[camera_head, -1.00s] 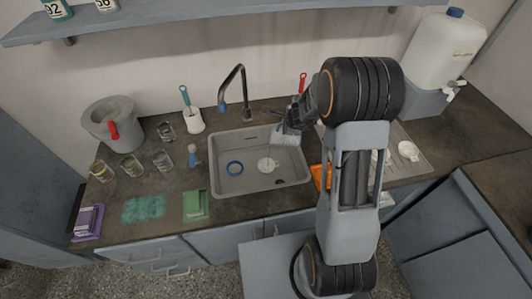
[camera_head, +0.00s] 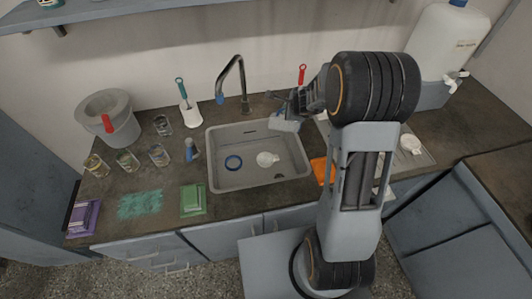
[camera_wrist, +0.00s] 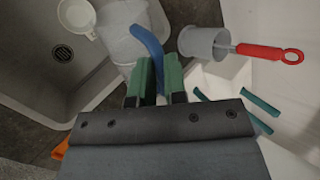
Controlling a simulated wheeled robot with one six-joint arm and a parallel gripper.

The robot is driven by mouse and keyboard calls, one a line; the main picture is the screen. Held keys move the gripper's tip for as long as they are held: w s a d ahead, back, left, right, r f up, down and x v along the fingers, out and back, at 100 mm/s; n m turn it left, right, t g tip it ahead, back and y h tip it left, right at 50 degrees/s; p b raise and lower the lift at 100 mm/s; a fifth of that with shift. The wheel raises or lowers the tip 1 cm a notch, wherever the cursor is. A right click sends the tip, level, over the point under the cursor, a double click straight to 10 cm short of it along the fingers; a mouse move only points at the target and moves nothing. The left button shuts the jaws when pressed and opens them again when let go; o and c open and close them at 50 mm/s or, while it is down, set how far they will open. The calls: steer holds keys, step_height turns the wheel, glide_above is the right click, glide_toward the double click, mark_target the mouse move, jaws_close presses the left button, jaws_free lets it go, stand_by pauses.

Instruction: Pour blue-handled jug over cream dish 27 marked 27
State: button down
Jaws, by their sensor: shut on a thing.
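The blue-handled jug (camera_wrist: 122,42) is pale grey and translucent, seen close up in the wrist view. My gripper (camera_wrist: 152,80) is shut on its blue handle (camera_wrist: 148,42), with green finger pads on either side. In the head view the jug (camera_head: 285,125) is held above the sink's right rear rim, partly hidden by my arm. A cream dish (camera_head: 267,159) lies on the sink floor, ahead and below the jug. The dish (camera_wrist: 76,16) also shows at the wrist view's upper left, beside the jug. I cannot read its number or see the jug's contents.
A red-handled brush (camera_wrist: 262,51) stands in a holder (camera_wrist: 200,42) near my gripper. Several glasses and a grey bucket (camera_head: 122,127) are at left. An orange cloth (camera_head: 322,170) lies right.

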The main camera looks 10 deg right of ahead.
steer(key=shift+w+d+r+t+y, duration=0.1)
steer(key=shift+d+t+y, duration=0.35)
steer(key=shift+d, duration=0.6)
steer(key=shift+a+r, duration=0.1)
steer(key=shift+r, duration=0.2)
steer(key=shift+d+r+m+t+y+b, duration=0.15)
steer(key=shift+d+m+t+y+b, duration=0.35)
steer(key=shift+d+y+b, duration=0.5)
steer(key=s+d+f+m+t+y+b, duration=0.2)
steer(key=s+d+f+m+y+b, duration=0.2)
steer(key=d+f+y+b, duration=0.4)
steer(key=shift+d+f+m+y+b, duration=0.15)
steer(key=shift+d+m+y+b, duration=0.25)
steer(key=shift+d+b, duration=0.45)
steer(key=shift+d+t, duration=0.1)
steer(key=shift+t, duration=0.15)
